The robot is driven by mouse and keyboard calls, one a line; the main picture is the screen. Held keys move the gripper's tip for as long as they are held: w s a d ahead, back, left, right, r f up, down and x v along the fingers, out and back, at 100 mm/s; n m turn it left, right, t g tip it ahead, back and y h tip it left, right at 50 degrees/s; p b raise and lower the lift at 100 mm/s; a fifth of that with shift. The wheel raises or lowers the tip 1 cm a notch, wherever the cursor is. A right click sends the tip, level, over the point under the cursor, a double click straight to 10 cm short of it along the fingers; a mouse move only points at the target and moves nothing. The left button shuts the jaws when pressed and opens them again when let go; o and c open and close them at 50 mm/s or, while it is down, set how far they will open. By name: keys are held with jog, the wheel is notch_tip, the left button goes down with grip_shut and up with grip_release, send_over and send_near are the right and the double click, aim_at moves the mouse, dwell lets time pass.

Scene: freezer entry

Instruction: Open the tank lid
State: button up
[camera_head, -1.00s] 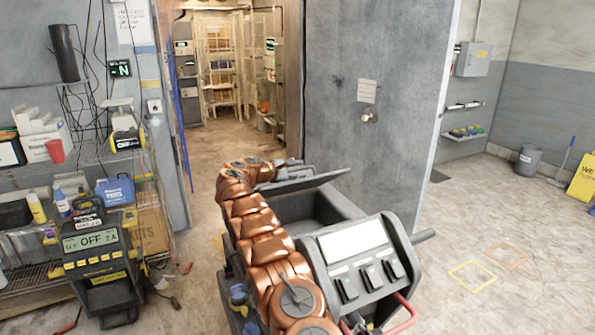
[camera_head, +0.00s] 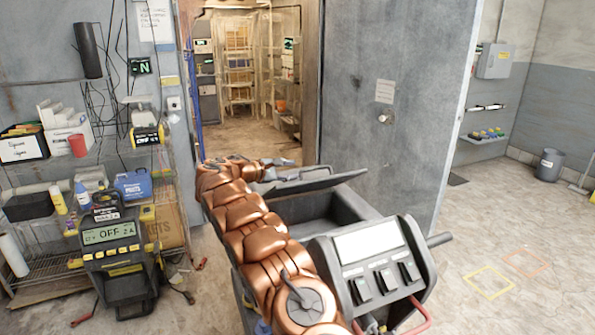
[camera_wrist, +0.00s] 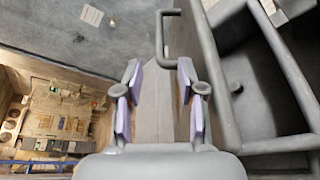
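The tank lid (camera_head: 318,183) is a dark grey panel, raised and tilted above the open grey tank (camera_head: 345,208) of a machine with a switch panel (camera_head: 375,272). My copper arm reaches along the tank's left side. My gripper (camera_head: 285,172) is at the lid's left end, partly hidden there. In the wrist view my gripper (camera_wrist: 158,78) has its two purple-padded fingers apart, with a grey panel, apparently the lid (camera_wrist: 160,110), between or just beyond them. A bent grey bar handle (camera_wrist: 163,35) lies ahead. The open tank (camera_wrist: 262,85) is at right. Finger contact cannot be told.
A grey wall (camera_head: 400,60) stands close behind the machine. A doorway (camera_head: 255,100) opens into a freezer room at the back. A loaded wire shelf (camera_head: 90,200) and a yellow-black device (camera_head: 115,250) stand at left.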

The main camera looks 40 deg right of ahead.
jog(key=shift+a, duration=0.25)
